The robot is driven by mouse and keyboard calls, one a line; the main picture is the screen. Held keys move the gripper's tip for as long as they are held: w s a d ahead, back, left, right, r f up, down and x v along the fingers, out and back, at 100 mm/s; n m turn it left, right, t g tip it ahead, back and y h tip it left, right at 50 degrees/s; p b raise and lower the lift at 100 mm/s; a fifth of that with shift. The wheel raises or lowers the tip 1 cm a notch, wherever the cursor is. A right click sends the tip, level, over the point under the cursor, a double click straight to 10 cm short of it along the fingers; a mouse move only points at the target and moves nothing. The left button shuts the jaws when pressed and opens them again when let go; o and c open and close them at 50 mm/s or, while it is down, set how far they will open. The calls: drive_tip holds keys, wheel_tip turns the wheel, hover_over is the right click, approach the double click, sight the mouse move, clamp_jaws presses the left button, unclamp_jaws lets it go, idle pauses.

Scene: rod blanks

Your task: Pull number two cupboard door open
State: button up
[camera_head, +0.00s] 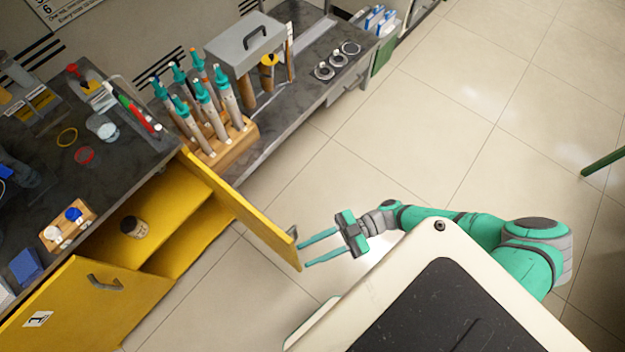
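The yellow cupboard door (250,221) on the right stands wide open, swung out from the cupboard toward my arm. I see it nearly edge-on, so its number is hidden. A grey handle (292,232) shows near its free end. My gripper (303,254) is at that free end, with its two teal fingers apart and nothing seen between them. Its fingertips are close to the door's end and handle; I cannot tell whether they touch. The other yellow door (120,290), at the lower left, appears shut and has a grey handle and a white label (38,319).
A jar (132,227) stands inside the open cupboard. The dark worktop (125,160) above holds small items. Tiled floor (430,130) is clear beyond my arm.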

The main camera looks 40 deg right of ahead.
drive_tip(key=shift+c, duration=0.3)
drive_tip(key=c, duration=0.5)
drive_tip(key=shift+s+a, duration=0.1)
drive_tip(key=shift+s, duration=0.15)
clamp_jaws()
drive_tip(key=s+a+r+m+t+h, duration=0.2)
drive_tip(key=a+r+m+t+h, duration=0.1)
drive_tip(key=a+m+t+h, duration=0.25)
drive_tip(key=s+a+r+m+t+h, duration=0.3)
drive_tip(key=a+m+t+h, duration=0.2)
drive_tip(key=a+h, duration=0.15)
wheel_tip(320, 180, up, 6)
drive_tip(key=w+a+m+h, duration=0.1)
drive_tip(key=w+m+h, duration=0.2)
drive_tip(key=m+h, duration=0.1)
drive_tip(key=shift+h, duration=0.7)
